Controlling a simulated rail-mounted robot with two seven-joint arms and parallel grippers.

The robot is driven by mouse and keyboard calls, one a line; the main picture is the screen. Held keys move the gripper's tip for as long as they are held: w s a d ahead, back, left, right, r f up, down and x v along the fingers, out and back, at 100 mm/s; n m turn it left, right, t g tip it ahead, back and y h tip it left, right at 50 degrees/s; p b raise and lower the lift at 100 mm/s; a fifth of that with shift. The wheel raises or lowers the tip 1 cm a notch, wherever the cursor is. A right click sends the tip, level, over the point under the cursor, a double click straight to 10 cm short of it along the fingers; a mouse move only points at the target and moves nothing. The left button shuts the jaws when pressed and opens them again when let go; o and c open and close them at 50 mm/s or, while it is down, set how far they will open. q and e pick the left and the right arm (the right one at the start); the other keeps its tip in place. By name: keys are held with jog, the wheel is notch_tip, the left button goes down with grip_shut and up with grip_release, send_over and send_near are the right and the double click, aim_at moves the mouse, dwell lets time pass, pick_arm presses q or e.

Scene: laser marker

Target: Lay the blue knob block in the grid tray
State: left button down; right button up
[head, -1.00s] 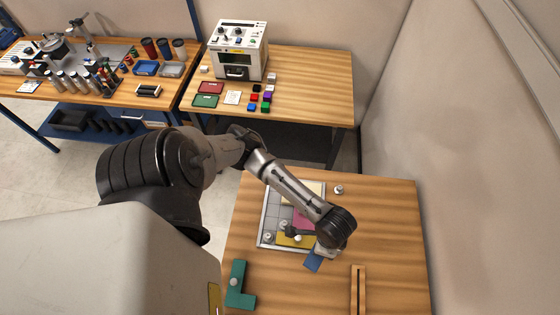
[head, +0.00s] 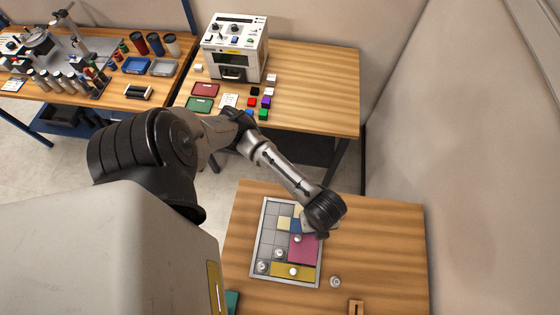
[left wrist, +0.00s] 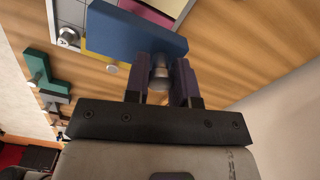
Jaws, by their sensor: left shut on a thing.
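The grid tray (head: 255,246) lies on the near wooden table and also shows at the top of the left wrist view (left wrist: 71,12). My left gripper (left wrist: 160,76) is shut on the metal knob of the blue block (left wrist: 130,37). In the head view the blue block (head: 296,226) is mostly hidden under my left gripper (head: 307,228), over the upper right part of the tray. I cannot tell whether it touches the tray. My right gripper is not in view.
The tray holds a magenta block (head: 306,250), a yellow block (head: 308,273) and a pale yellow block (head: 284,223). A loose knob piece (head: 335,282) lies right of the tray. A teal block (head: 232,302) and a slotted wooden piece (head: 356,308) are nearer. The table's right side is clear.

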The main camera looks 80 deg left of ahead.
pick_arm(q)
jog(key=shift+m, duration=0.3)
jog(key=s+a+f, duration=0.2)
jog(key=a, duration=0.1)
jog(key=s+a+f, duration=0.1)
jog(key=a+f, duration=0.1)
jog(key=a, duration=0.1)
jog(key=s+a+f, duration=0.2)
jog(key=a+f, duration=0.1)
jog(key=a, duration=0.1)
jog(key=shift+s+a+p, duration=0.1)
jog(key=shift+s+p, duration=0.25)
jog(key=shift+f, duration=2)
jog(key=shift+f, duration=0.1)
jog(key=c, duration=1)
grip_release()
jog(key=shift+o, duration=0.2)
